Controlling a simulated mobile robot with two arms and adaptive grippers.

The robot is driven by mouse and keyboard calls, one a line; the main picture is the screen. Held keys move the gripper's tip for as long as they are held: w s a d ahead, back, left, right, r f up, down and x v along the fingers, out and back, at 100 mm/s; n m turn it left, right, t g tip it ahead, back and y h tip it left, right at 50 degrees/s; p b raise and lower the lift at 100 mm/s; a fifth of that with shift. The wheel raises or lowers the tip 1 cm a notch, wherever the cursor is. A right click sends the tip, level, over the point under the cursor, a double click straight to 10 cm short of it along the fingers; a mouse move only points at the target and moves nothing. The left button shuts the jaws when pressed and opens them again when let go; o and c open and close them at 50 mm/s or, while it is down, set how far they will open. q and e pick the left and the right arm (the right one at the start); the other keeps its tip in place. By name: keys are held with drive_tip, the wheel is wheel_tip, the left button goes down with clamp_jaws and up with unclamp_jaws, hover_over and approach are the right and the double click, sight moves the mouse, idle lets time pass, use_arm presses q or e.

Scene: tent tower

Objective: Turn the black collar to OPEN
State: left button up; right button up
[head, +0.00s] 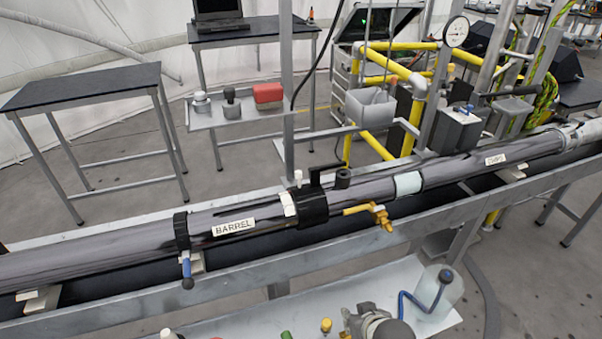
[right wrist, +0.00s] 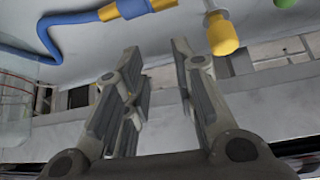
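The black collar (head: 313,206) sits around the long dark tube, right of the BARREL label (head: 234,227) in the head view. A black handle (head: 315,168) stands up from it. A white tag (head: 288,204) lies at its left edge; no OPEN mark is readable. My right gripper (head: 362,318) is low at the bottom edge of the head view, over the front tray, apart from the collar. In the right wrist view the right gripper (right wrist: 157,52) has its fingers apart with nothing between them. My left gripper is not in view.
A brass valve with a yellow lever (head: 380,216) projects in front of the tube, right of the collar. A black clamp with a blue handle (head: 183,240) is at left. The front tray (head: 250,326) holds a bottle with blue tubing (head: 437,292) and a yellow-handled tool (right wrist: 222,35).

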drive_tip(key=w+a+r+t+y+p, duration=0.1)
drive_tip(key=w+a+r+t, duration=0.15)
drive_tip(key=w+r, duration=0.35)
drive_tip(key=w+a+r+t+p, duration=0.1)
drive_tip(key=w+a+r, duration=0.3)
drive_tip(key=r, duration=0.5)
drive_tip(key=n+t+y, duration=0.1)
drive_tip(key=t+y, duration=0.1)
approach(300, 175)
drive_tip(key=shift+p+x, duration=1.2)
drive_tip(key=shift+x, duration=3.2)
drive_tip(key=shift+a, duration=0.1)
clamp_jaws()
